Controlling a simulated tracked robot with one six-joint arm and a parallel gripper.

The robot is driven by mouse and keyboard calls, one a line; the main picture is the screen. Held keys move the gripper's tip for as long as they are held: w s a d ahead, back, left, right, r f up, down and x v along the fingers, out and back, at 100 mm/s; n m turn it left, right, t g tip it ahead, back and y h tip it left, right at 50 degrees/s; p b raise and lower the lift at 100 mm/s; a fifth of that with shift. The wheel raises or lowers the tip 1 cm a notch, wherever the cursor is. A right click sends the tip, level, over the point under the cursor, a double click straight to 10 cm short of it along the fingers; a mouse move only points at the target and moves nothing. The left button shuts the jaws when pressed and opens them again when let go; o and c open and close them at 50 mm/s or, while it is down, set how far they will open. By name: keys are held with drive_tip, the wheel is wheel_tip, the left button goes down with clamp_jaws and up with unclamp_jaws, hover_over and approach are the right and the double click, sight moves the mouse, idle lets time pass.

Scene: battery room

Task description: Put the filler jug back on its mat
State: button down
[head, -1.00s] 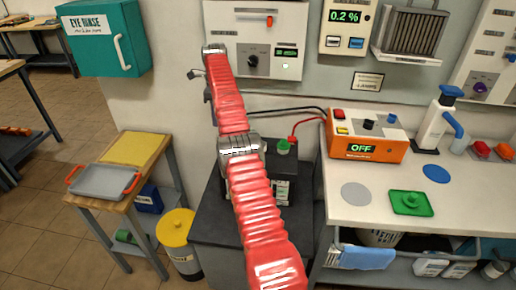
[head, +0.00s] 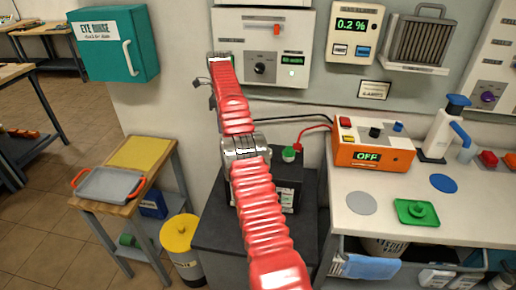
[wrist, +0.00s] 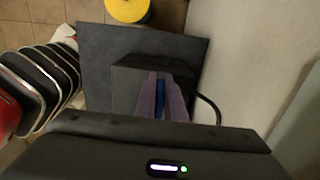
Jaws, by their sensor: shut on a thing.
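My gripper (wrist: 161,88) shows in the wrist view, its two purple-grey fingers closed on a narrow blue thing (wrist: 160,98). Only this strip of the held thing shows; I cannot tell for sure that it is the filler jug. In the head view my red-sleeved arm hides the gripper and what it holds. On the bench lie a bare blue round mat (head: 443,183) and a bare grey round mat (head: 361,203). A white vessel with a blue top and blue side tube (head: 440,130) stands behind the blue mat.
The orange charger (head: 372,155) reads OFF at the bench's back. A green plate with a knob (head: 416,212) lies near the front edge. A battery with a green cap (head: 288,165) stands on a dark stand. A yellow-lidded bin (head: 180,232) is on the floor at left.

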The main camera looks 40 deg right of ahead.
drive_tip(key=a+r+n, duration=0.2)
drive_tip(key=a+n, duration=1.2)
drive_tip(key=a, duration=0.5)
drive_tip(key=s+a+n, duration=0.5)
drive_tip(key=a+n, duration=0.2)
drive_tip(key=a, duration=0.1)
drive_tip(key=s+a+f+n, duration=0.1)
drive_tip(key=s+a+n, duration=0.3)
drive_tip(key=a+n, duration=0.3)
drive_tip(key=shift+s+a+g, duration=0.35)
drive_tip(key=shift+a+g, duration=0.05)
drive_tip(key=shift+a, duration=0.35)
